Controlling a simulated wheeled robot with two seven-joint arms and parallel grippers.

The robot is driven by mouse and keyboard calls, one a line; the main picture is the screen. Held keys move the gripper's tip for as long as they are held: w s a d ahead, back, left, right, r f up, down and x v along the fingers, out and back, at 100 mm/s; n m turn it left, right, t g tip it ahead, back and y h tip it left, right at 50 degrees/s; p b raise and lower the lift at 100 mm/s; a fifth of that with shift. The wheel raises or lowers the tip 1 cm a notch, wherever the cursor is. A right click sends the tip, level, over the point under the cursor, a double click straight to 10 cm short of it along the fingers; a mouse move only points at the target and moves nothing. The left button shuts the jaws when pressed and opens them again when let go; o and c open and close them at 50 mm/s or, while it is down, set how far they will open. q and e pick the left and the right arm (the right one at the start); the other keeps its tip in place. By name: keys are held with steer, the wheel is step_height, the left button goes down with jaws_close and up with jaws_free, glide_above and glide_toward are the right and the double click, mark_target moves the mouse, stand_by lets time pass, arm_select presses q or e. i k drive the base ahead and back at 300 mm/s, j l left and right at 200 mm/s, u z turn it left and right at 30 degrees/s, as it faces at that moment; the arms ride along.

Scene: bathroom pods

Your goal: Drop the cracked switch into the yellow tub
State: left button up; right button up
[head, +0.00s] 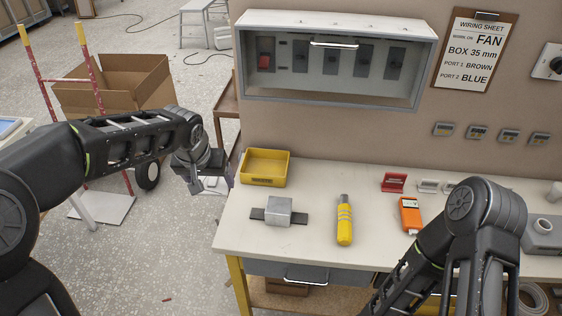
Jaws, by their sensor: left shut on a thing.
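The yellow tub (267,182) stands at the back left of the workbench and looks empty inside. My left gripper (214,187) is just left of the tub, out past the bench's left edge and apart from the tub. It is shut on a small pale thing, seemingly the cracked switch (215,184). That thing is partly hidden by the gripper, and any crack is too small to make out. My right arm bends at the lower right, and its gripper is out of view.
On the workbench (310,240) are a grey block on a dark strip (278,211), a yellow tool (344,222), an orange meter (410,215) and a red stand (394,182). A grey switch box (335,60) hangs above. A cardboard box (115,80) stands behind my left arm.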

mark_target(261, 172)
steer(key=i+j+z, duration=0.1)
steer(key=j+z, duration=0.2)
steer(key=z, duration=0.15)
steer(key=j+z, duration=0.3)
steer(key=z, duration=0.2)
steer(key=j+z, duration=0.45)
steer(key=l, duration=0.1)
